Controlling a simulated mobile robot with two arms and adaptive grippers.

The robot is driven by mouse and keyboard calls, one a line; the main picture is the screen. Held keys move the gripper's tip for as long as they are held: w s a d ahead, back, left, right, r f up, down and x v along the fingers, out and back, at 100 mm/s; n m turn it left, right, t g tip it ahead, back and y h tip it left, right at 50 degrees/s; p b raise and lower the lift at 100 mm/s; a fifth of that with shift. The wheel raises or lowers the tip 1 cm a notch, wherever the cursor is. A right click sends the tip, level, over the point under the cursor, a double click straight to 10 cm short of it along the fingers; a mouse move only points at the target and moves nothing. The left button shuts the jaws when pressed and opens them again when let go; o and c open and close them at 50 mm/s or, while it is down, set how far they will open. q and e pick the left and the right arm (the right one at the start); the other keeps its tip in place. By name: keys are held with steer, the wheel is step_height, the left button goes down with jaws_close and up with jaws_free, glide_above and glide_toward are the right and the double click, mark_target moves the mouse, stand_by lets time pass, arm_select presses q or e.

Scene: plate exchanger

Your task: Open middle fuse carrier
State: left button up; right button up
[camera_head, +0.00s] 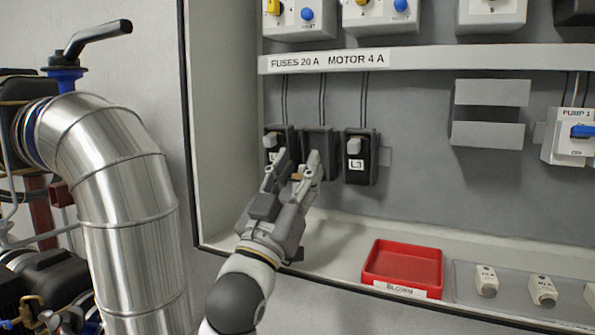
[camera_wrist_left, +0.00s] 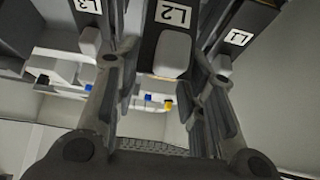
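The middle fuse carrier, labelled L2 (camera_wrist_left: 173,14), is dark with a light grey tab (camera_wrist_left: 170,57) in the left wrist view. In the head view the grey middle holder (camera_head: 319,139) stands between its neighbours, its lower part hidden by my left gripper (camera_head: 297,163). That gripper is in front of it, fingers apart. In the left wrist view the fingers (camera_wrist_left: 163,78) stand on either side of the tab, with gaps visible, so they do not look shut on it. How far the carrier is tilted out is hard to tell. My right gripper is not in view.
Carrier L1 (camera_head: 271,141) is close on the left and carrier L3 (camera_head: 360,157) close on the right, both with light tabs. A red tray marked BLOWN (camera_head: 403,264) and several light fuses (camera_head: 487,281) sit on the ledge below. The cabinet wall rises at the left.

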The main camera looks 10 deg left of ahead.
arm_select(q)
step_height(320, 180, up, 10)
stand_by(0.6)
steer(key=shift+c, duration=0.3)
